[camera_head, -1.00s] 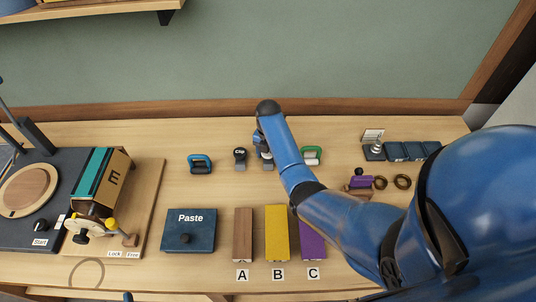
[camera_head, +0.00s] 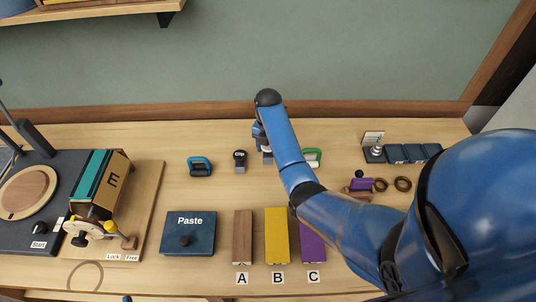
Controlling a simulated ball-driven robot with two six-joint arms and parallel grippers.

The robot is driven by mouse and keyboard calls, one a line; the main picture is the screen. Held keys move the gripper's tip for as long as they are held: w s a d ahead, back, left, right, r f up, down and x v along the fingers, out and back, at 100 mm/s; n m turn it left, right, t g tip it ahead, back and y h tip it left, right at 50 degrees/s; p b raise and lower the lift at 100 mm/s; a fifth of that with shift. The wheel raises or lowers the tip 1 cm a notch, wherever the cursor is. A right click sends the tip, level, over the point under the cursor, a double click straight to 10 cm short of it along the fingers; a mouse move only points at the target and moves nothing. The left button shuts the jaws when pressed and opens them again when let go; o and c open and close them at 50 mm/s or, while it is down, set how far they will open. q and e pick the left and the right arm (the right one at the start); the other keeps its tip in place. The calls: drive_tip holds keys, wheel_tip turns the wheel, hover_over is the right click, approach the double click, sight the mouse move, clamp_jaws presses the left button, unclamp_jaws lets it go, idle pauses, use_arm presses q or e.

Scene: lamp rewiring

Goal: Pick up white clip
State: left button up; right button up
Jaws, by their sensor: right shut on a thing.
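My right arm reaches in from the right over the bench, and its gripper (camera_head: 258,134) is partly hidden behind my own wrist and forearm. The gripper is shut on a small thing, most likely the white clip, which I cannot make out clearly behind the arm. A small pale grey piece (camera_head: 267,157) shows below the gripper, against the forearm's left edge. Just left of it stands a small dark-topped holder (camera_head: 240,158) with a grey base. My left gripper is not in view.
A blue handled block (camera_head: 200,167) stands at left and a green one (camera_head: 314,155) at right. In front are the Paste box (camera_head: 189,232) and blocks A (camera_head: 242,236), B (camera_head: 277,236) and C (camera_head: 312,245). Brown rings (camera_head: 403,183) lie at right.

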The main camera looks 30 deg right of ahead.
wheel_tip(320, 180, up, 7)
drive_tip(key=shift+f, duration=0.2)
wheel_tip(320, 180, up, 8)
drive_tip(key=p, duration=0.8)
drive_tip(key=shift+r+p, duration=0.25)
drive_tip(key=shift+p, duration=0.05)
